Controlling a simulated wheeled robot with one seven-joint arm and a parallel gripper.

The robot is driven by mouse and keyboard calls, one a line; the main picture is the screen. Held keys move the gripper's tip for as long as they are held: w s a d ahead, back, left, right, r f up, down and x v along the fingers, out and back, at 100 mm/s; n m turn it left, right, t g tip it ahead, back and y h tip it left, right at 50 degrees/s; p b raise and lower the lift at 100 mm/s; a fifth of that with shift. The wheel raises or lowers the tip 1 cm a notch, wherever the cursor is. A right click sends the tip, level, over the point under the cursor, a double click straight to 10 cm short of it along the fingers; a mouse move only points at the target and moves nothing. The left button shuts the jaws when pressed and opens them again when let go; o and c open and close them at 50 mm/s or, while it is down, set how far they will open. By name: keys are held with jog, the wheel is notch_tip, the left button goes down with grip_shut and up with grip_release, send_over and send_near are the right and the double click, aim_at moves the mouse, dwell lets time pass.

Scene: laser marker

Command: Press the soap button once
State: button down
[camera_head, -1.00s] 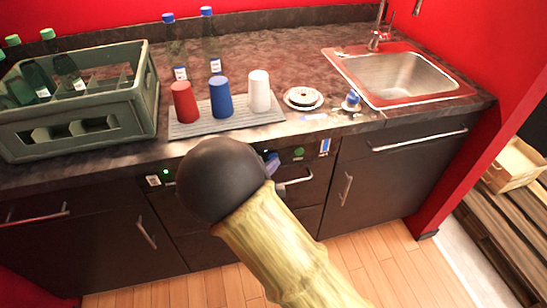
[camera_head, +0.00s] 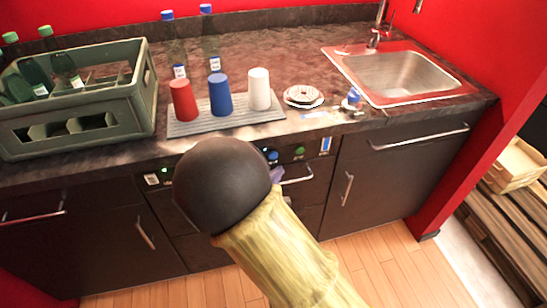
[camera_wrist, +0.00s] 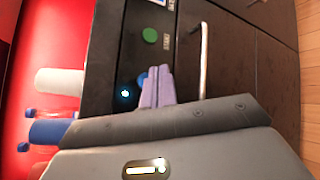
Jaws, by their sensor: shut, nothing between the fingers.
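The dark front panel below the counter carries a blue button (camera_head: 273,157) and a green button (camera_head: 299,151). I cannot tell from any readable label which one is the soap button. My gripper's purple fingers (camera_head: 277,175) show just below the blue button in the head view, mostly hidden behind my arm. In the wrist view the fingers (camera_wrist: 158,78) are shut and empty. Their tips lie beside the blue button (camera_wrist: 142,77) and partly cover it; contact cannot be told. The green button (camera_wrist: 150,35) is clear of the fingers.
A silver handle (camera_head: 297,180) sits just below the buttons. A lit power symbol (camera_wrist: 125,93) is near the fingers. Red, blue and white cups stand on a grey mat (camera_head: 190,128) on the counter, between a bottle crate (camera_head: 75,95) and a sink (camera_head: 400,75).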

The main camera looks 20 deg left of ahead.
jog(key=shift+s+d+b, duration=0.3)
jog(key=shift+s+d, duration=0.35)
jog(key=shift+s, duration=0.35)
